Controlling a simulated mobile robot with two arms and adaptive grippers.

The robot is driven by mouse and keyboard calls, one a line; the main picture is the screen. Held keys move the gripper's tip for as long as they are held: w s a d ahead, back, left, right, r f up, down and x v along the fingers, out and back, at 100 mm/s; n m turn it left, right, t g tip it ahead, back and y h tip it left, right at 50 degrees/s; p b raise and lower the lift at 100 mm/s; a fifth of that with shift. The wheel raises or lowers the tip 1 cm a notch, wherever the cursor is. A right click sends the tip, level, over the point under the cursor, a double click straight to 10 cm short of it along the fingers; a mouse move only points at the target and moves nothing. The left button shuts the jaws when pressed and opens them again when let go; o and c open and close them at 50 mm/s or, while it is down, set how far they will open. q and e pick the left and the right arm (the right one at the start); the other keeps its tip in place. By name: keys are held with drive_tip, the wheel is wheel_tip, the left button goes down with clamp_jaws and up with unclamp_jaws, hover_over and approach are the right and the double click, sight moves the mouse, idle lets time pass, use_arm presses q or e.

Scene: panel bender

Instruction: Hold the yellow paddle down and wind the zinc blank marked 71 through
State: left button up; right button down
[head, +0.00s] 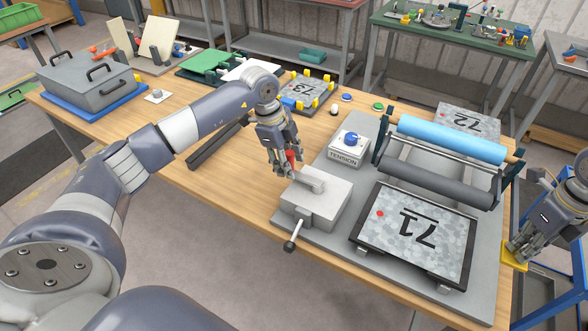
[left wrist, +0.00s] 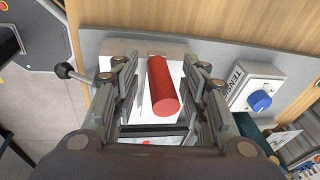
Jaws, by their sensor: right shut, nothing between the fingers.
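The zinc blank marked 71 (head: 420,235) lies flat on a dark-edged feed tray in front of the rollers, with a red dot near one corner. The yellow paddle (head: 516,264) is at the right edge of the machine. My right gripper (head: 514,250) is shut and empty, its fingertips down at the paddle; whether they press it is unclear. The crank's red grip (head: 291,157) stands on a grey arm above a grey gearbox (head: 312,207). My left gripper (head: 285,167) is open around the red grip, which shows between its fingers with gaps in the left wrist view (left wrist: 163,88).
The blue roller (head: 450,139) and a dark roller (head: 437,183) lie behind the blank. A TENSION box with a blue knob (head: 349,148) stands beside them. A ball-ended lever (head: 290,245) juts from the gearbox. Plates 72 (head: 468,121) and 73 (head: 305,92) lie further back.

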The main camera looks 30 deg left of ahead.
sight(514, 255)
drive_tip(key=shift+f, duration=1.8)
